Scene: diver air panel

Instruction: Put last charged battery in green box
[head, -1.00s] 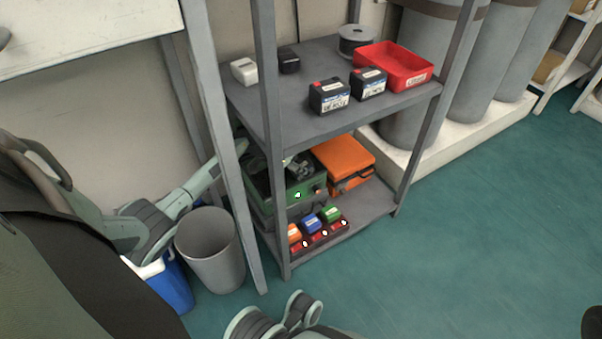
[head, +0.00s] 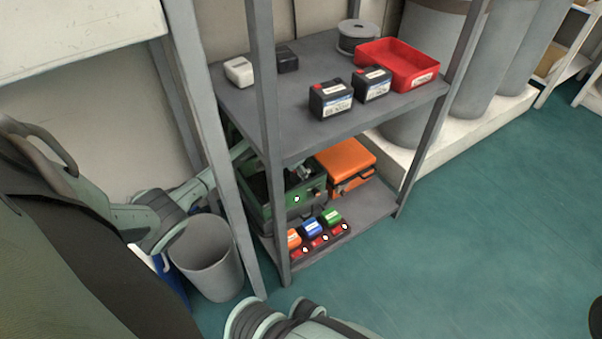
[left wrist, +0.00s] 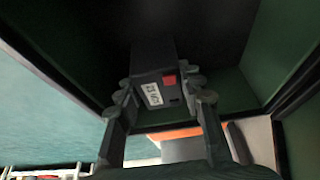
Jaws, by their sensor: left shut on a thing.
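My left gripper (left wrist: 165,98) is shut on a dark battery (left wrist: 152,68) with a red patch and a white label. In the left wrist view the battery is among the dark green walls of the green box (left wrist: 231,90); I cannot tell whether it touches the bottom. In the head view the open green box (head: 312,193) stands on the lower shelf, and my left arm reaches it from behind the shelf post. The battery is hidden there. Two black batteries (head: 330,99) (head: 371,84) stand on the upper shelf. My right gripper is out of view.
A red tray (head: 424,79), a spool (head: 358,36) and small white and black blocks are on the upper shelf (head: 300,60). An orange case (head: 346,158) is beside the green box. Orange, blue and green blocks sit in front of it. A grey bin (head: 209,262) stands left.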

